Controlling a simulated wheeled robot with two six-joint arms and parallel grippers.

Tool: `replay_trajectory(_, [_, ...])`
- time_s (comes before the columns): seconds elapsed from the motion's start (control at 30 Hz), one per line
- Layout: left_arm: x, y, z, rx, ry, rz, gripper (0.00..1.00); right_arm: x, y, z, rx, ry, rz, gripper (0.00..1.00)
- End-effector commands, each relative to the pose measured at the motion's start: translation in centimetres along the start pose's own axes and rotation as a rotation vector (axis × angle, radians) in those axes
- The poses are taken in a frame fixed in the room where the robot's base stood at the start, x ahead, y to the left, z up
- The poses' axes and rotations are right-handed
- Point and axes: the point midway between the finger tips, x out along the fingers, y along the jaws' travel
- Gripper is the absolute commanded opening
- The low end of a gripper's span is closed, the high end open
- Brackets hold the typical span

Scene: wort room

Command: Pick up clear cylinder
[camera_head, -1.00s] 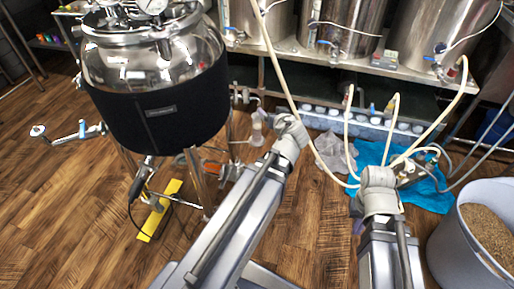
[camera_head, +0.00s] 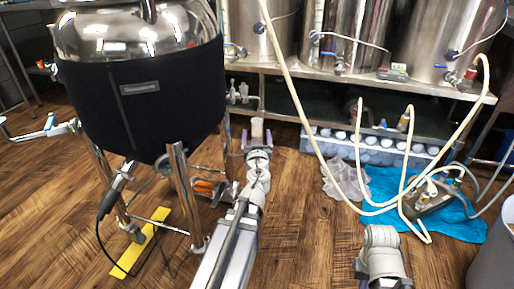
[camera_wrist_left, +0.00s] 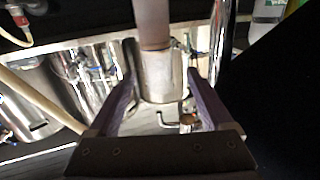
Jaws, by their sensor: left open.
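The clear cylinder (camera_head: 257,128) is a small, pale see-through piece standing upright, just left of the middle in the head view. My left gripper (camera_head: 257,140) is open, with one purple-grey finger on each side of it. In the left wrist view the clear cylinder (camera_wrist_left: 157,78) shows between the two spread fingers of the left gripper (camera_wrist_left: 160,100). Gaps show beside it there, and I see no clear contact. My right arm's wrist is at the bottom right of the head view. The right gripper (camera_head: 366,270) is mostly hidden, its fingers unclear.
A black-jacketed steel kettle (camera_head: 150,95) on metal legs stands close left of the gripper. A yellow level (camera_head: 140,250) lies on the wooden floor. Steel tanks (camera_head: 350,40) stand on a bench behind, with hoses and a blue cloth (camera_head: 440,210) at right.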

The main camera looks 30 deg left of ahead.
Motion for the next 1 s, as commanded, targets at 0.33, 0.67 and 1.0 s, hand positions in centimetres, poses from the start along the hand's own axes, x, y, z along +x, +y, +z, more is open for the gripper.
replay_trajectory(0.33, [2.7,0.0,-0.2,0.0,0.0,-0.002,0.84,-0.2,0.0,0.0,0.0,0.0,0.0,0.0])
replay_trajectory(0.67, [4.3,0.2,-0.8,0.0,0.0,-0.002,0.84,-0.8,0.1,0.0,0.0,0.0,0.0,0.0])
replay_trajectory(1.0, [8.0,0.3,-1.1,0.0,0.0,-0.001,0.84,-1.1,0.1,0.1,0.0,0.0,0.0,0.0])
